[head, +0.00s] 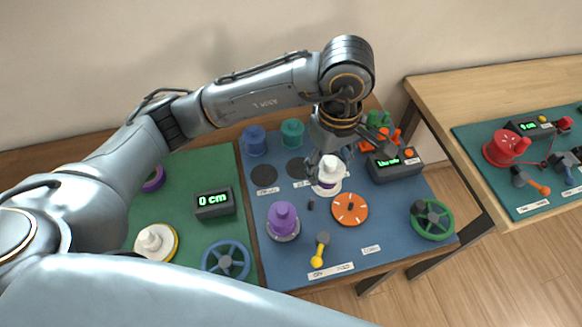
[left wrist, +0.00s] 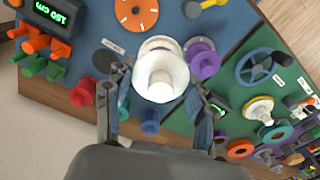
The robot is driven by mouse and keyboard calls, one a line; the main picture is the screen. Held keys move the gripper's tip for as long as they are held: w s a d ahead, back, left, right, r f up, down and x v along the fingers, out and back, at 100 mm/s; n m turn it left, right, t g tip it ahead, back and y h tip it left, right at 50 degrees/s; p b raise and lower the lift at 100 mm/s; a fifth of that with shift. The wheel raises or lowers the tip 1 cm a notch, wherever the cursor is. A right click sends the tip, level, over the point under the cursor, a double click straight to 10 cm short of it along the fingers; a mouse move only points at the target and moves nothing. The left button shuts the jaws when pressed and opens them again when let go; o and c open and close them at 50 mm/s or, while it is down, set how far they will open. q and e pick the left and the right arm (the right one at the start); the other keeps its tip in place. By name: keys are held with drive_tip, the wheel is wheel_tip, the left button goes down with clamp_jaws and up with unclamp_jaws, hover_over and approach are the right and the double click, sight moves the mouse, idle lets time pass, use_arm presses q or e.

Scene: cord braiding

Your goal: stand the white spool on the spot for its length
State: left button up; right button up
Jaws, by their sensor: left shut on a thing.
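The white spool (head: 329,178) is between the fingers of my left gripper (head: 331,160), over the middle of the blue mat. In the left wrist view the white spool (left wrist: 160,72) fills the space between both fingertips, and my left gripper (left wrist: 161,88) is shut on it. Whether its base touches the mat cannot be told. Dark round spots (head: 263,176) and (head: 297,168) lie on the mat to its left, with small white labels below them. One dark spot (left wrist: 104,62) shows beside a finger in the left wrist view. My right gripper is not in view.
A purple spool (head: 283,219) stands front left of the white one. An orange dial (head: 350,209) is just right. Blue (head: 254,139) and teal (head: 292,132) spools stand behind the spots. A display box (head: 393,164) is at right; a green mat (head: 185,188) lies left.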

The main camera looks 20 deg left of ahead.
use_arm(q)
drive_tip(key=w+a+f+p, duration=0.1)
drive_tip(key=w+a+f, duration=0.2)
drive_tip(key=w+a+f+p, duration=0.2)
drive_tip(key=w+a+f, duration=0.1)
drive_tip(key=w+a+f+p, duration=0.1)
drive_tip(key=w+a+f, duration=0.1)
drive_tip(key=w+f, duration=0.1)
drive_tip(key=shift+w+a+f, duration=0.3)
drive_tip(key=shift+w+a, duration=0.1)
drive_tip(key=shift+w, duration=0.1)
wheel_tip(320, 180, down, 2)
drive_tip(key=shift+f+p, duration=0.1)
drive_tip(key=shift+p, duration=0.8)
drive_tip(key=shift+a+f, duration=0.1)
drive_tip(key=shift+f, duration=0.25)
drive_tip(key=shift+w+f, duration=0.1)
drive_tip(key=shift+f, duration=0.2)
drive_tip(key=o, duration=0.6)
drive_tip(key=shift+f, duration=0.1)
drive_tip(key=o, duration=0.5)
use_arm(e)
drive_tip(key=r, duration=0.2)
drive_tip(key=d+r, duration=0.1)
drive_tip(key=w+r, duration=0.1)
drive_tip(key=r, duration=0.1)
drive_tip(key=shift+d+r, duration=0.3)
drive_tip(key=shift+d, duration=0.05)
